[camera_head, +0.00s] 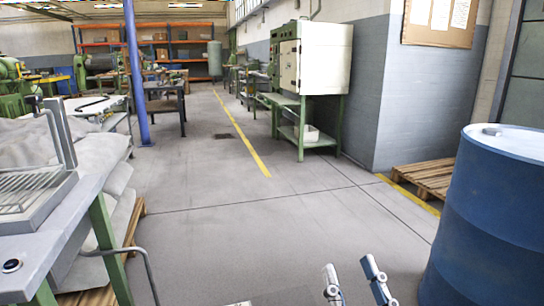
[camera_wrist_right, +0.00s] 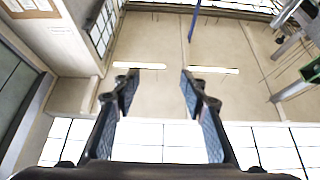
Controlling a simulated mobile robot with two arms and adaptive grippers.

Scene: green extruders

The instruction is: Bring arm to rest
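My right gripper (camera_head: 351,272) shows at the bottom of the head view, right of centre, over the grey floor. Its two grey fingers point up in the picture and stand apart. In the right wrist view the same gripper (camera_wrist_right: 158,84) has its two dark fingers spread with nothing between them. My left gripper cannot be made out; only a small light piece of something shows at the bottom edge of the head view.
A blue drum (camera_head: 497,215) stands close on the right, with a wooden pallet (camera_head: 425,178) behind it. A grey table (camera_head: 45,225) with green legs and pale sacks (camera_head: 105,160) are at the left. A blue post (camera_head: 136,75) stands farther back. The middle floor is clear.

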